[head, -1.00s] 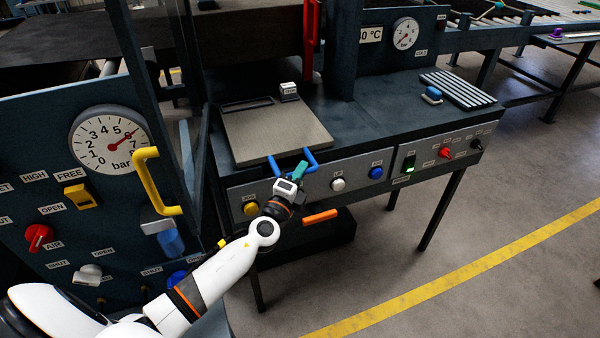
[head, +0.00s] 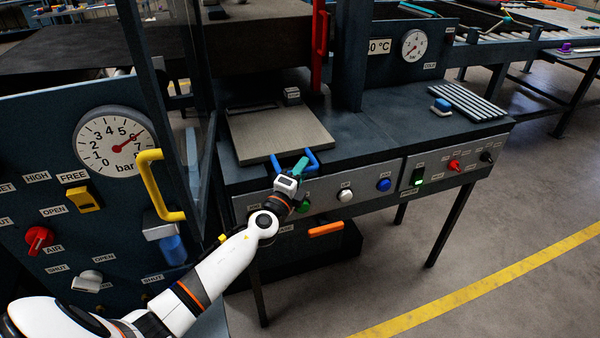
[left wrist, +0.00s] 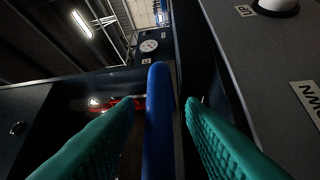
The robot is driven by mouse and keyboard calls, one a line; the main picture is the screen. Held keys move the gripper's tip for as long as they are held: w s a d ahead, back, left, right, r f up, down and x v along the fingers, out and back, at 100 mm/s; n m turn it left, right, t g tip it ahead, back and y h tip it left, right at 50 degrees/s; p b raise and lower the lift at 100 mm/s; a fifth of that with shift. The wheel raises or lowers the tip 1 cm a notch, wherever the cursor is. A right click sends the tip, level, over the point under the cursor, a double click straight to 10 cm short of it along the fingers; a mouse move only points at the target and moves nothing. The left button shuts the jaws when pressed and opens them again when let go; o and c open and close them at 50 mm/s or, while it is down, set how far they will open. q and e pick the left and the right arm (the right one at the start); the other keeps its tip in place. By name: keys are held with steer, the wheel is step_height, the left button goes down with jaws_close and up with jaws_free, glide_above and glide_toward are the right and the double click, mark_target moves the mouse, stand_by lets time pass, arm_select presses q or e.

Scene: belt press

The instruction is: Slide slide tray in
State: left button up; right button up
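The slide tray (head: 280,140) is a flat grey-beige plate on the dark press table, its back end near the opening under the press head. A blue U-shaped handle (head: 313,161) stands at its front edge. My left gripper (head: 300,166) is at this handle. In the left wrist view, the blue handle (left wrist: 159,120) runs between the two teal fingers of my left gripper (left wrist: 161,103). A narrow gap shows on each side of it, so the fingers are open around it. My right gripper is not in view.
A small labelled block (head: 292,96) sits at the tray's back. A red vertical handle (head: 320,45) hangs near the press frame. A yellow handle (head: 160,185) sticks out from the control panel at left. A ribbed grey plate (head: 467,101) and blue-topped item (head: 442,106) lie at right.

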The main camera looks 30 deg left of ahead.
arm_select(q)
steer(key=s+f+b, duration=0.1)
steer(key=s+b, duration=0.1)
steer(key=s, duration=1)
steer(key=shift+d+f, duration=0.25)
steer(key=shift+d, duration=0.05)
